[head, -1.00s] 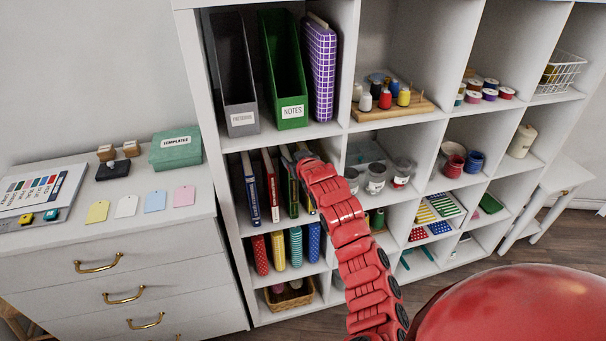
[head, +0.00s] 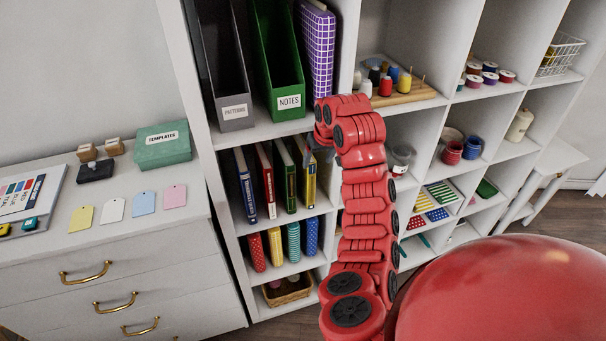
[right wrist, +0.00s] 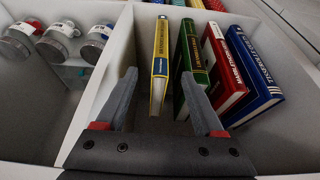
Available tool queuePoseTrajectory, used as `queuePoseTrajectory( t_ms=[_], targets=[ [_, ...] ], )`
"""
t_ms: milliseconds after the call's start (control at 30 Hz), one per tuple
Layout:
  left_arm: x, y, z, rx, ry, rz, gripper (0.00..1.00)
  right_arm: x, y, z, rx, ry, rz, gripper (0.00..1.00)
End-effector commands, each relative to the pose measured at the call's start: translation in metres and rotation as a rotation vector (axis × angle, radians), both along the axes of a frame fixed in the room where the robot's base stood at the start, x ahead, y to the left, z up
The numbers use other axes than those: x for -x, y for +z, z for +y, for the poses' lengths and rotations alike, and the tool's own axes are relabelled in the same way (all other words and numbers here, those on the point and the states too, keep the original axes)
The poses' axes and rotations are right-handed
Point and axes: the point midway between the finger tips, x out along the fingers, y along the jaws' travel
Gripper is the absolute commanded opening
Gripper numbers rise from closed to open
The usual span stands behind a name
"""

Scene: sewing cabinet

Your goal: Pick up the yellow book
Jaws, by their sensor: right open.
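The yellow book (head: 309,183) stands upright at the right end of a row of books in a shelf compartment, right of the green book (head: 285,178). It also shows in the right wrist view (right wrist: 160,62), spine towards me. My right gripper (right wrist: 159,75) is open and empty, its two grey fingers pointing into the compartment. The yellow book lies ahead, between the lines of the fingers. In the head view my right gripper (head: 312,156) is small and partly hidden by my wrist, in front of the book's upper part. My left gripper is not in view.
A red book (head: 265,180) and a blue book (head: 244,184) stand left of the green one. A divider (right wrist: 98,85) separates the books from a compartment of jars (right wrist: 55,40). Magazine files (head: 277,70) stand on the shelf above.

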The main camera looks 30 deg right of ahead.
Motion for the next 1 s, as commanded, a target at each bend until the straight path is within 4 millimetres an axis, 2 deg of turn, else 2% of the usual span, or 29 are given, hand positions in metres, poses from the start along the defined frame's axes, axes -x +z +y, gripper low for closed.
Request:
queuePoseTrajectory(
  t_ms=[333, 400, 500, 767, 1000],
  targets=[
    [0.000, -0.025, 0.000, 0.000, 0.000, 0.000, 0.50, -0.019, -0.050, -0.005, -0.001, 0.000, -0.003, 0.70],
    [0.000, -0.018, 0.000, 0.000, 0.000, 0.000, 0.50, -0.023, -0.055, -0.004, -0.002, 0.000, 0.003, 0.70],
    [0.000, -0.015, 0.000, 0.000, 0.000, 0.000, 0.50, -0.027, -0.066, -0.006, -0.001, -0.001, 0.001, 0.70],
    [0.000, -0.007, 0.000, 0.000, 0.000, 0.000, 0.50, -0.033, -0.080, -0.006, 0.000, 0.001, 0.000, 0.70],
    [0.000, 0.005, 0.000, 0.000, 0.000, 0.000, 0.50, -0.044, -0.111, -0.008, -0.002, -0.001, 0.003, 0.70]
  ],
)
